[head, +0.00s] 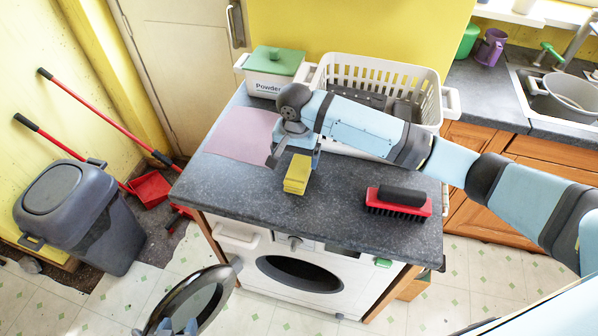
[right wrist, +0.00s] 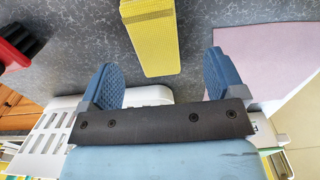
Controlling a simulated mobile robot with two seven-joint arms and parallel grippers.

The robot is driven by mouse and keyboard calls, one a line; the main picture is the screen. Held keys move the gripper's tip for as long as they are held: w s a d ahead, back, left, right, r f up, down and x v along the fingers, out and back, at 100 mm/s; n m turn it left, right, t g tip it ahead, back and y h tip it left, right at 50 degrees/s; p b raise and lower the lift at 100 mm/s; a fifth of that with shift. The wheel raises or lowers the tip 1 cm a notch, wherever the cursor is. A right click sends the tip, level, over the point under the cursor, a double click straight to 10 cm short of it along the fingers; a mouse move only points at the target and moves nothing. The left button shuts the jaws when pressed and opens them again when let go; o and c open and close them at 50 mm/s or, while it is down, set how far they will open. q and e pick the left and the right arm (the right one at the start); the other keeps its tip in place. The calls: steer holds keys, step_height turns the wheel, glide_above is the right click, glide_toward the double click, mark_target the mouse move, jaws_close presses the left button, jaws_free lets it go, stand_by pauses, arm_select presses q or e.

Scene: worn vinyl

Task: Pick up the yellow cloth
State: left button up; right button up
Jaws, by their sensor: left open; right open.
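The yellow cloth (head: 297,176), a small folded block with a ribbed texture, lies on the dark grey worktop near its front edge. It also shows in the right wrist view (right wrist: 150,36), ahead of the fingers and roughly between them. My right gripper (head: 294,157) reaches in from the right, just behind the cloth. In the right wrist view its two blue fingers (right wrist: 164,78) are wide apart with nothing between them.
A pink sheet (head: 237,134) lies left of the cloth, a red and black brush (head: 400,203) to the right. A white basket (head: 385,72) and a green-lidded powder box (head: 273,70) stand behind. The washing machine (head: 300,290) is under the worktop; a grey bin (head: 75,215) stands left.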

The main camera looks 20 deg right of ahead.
mark_target(299, 170)
steer(key=shift+s+d+f+p, duration=0.1)
steer(key=shift+d+f+p, duration=0.1)
steer(key=shift+f, duration=1.3)
steer(key=shift+s+d+f+p, duration=0.1)
steer(key=shift+f+p, duration=0.05)
steer(key=shift+f, duration=1.3)
steer(key=c, duration=1)
